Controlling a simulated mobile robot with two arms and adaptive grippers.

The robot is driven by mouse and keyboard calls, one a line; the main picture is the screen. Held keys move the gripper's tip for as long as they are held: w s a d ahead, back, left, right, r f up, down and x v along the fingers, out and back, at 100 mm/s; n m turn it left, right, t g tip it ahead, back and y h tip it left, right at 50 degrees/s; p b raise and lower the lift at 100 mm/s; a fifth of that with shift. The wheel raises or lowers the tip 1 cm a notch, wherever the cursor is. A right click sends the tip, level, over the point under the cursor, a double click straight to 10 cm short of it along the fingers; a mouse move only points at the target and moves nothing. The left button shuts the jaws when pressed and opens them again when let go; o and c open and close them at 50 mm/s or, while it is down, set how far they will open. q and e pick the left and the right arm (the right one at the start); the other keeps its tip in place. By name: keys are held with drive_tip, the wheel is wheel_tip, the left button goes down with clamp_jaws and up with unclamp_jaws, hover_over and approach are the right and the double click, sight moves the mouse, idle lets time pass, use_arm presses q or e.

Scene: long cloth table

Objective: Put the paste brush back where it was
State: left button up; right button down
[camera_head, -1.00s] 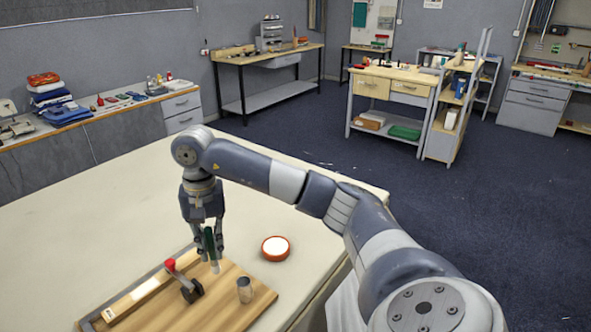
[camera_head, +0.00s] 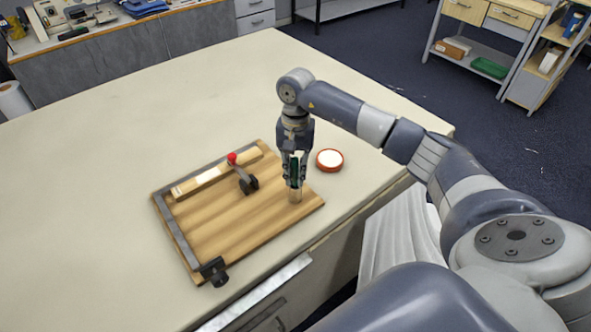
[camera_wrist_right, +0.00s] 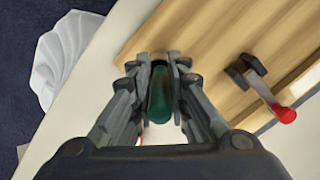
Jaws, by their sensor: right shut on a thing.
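The paste brush (camera_head: 293,172), with a dark green handle, is upright between the fingers of my right gripper (camera_head: 294,178), which is shut on it and points down. In the right wrist view the green handle (camera_wrist_right: 160,98) shows between the fingers. My left gripper is not in view.
A red-rimmed dish with white contents (camera_head: 330,159) sits on the table right of the board. A toggle clamp with a red knob (camera_head: 232,158) and a wooden strip (camera_head: 205,180) are on the board. The table's left part (camera_head: 80,220) is clear.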

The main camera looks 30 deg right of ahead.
drive_tip(key=shift+f, duration=0.45)
drive_tip(key=shift+f+b, duration=0.15)
drive_tip(key=shift+b, duration=0.15)
drive_tip(key=c, duration=1.5)
unclamp_jaws()
drive_tip(key=shift+c, duration=0.2)
drive_tip(key=shift+r, duration=0.35)
drive_tip(key=r+b, duration=0.1)
drive_tip(key=r, duration=0.2)
drive_tip(key=r+b, duration=0.1)
drive_tip(key=r, duration=0.2)
drive_tip(key=w+r+b, duration=0.1)
drive_tip(key=r, duration=0.3)
drive_tip(key=shift+d+b, duration=0.35)
drive_tip(key=shift+d, duration=0.05)
drive_tip(key=shift+d+r, duration=0.1)
drive_tip(key=shift+r, duration=0.7)
